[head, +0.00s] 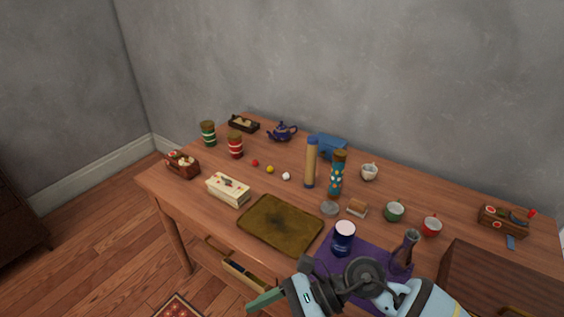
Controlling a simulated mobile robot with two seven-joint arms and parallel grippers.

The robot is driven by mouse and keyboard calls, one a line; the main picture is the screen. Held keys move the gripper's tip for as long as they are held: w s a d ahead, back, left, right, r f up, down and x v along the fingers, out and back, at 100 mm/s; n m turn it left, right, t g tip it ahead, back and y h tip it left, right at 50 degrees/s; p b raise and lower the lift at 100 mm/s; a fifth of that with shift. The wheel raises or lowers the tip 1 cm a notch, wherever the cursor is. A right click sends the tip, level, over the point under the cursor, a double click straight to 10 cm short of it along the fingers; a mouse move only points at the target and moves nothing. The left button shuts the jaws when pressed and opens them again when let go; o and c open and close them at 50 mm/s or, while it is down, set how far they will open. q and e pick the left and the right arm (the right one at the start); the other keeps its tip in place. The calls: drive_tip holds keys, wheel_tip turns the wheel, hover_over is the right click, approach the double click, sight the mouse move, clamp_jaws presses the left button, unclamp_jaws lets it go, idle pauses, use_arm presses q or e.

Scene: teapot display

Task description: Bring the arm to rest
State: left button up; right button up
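My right arm comes in from the bottom right, in front of the wooden table (262,178). Its gripper (262,299) is at the bottom edge, pointing left, in front of the table's front side and near an open drawer (245,272). A green finger shows, but the finger gap cannot be made out. No object is visible in it. My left gripper is not in view.
A purple cloth (376,258) with a dark blue canister (343,238) and a dark bottle (404,252) lies just behind my arm. A dark tray (280,224) is left of it. A blue teapot (282,132) and cups stand farther back.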

wheel_tip(320, 180, up, 5)
drive_tip(key=w+m+t+y, duration=0.2)
drive_tip(key=m+t+y, duration=0.65)
drive_tip(key=m, duration=0.85)
drive_tip(key=w+d+f+m+t+h, duration=0.1)
drive_tip(key=d+f+m+t+h, duration=0.4)
drive_tip(key=m, duration=0.5)
drive_tip(key=w+d+f+m+t+h, duration=0.1)
drive_tip(key=d+f+m+t+h, duration=0.45)
drive_tip(key=m, duration=0.55)
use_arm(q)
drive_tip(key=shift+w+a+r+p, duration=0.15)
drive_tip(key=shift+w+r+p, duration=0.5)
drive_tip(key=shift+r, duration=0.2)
use_arm(e)
drive_tip(key=s+d+f+m+g+h, duration=0.2)
drive_tip(key=s+d+f+m+h, duration=0.2)
drive_tip(key=s+d+f+m, duration=0.2)
drive_tip(key=s+d+f+m+g+h, duration=0.3)
drive_tip(key=s+d+f+m+h, duration=0.2)
drive_tip(key=s+f+m, duration=0.4)
drive_tip(key=shift+s+d+f+m+g, duration=0.3)
drive_tip(key=shift+s+d+f, duration=0.4)
drive_tip(key=shift+s, duration=0.55)
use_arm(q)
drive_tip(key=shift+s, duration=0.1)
use_arm(e)
drive_tip(key=shift+d+r, duration=0.1)
drive_tip(key=shift+r, duration=0.05)
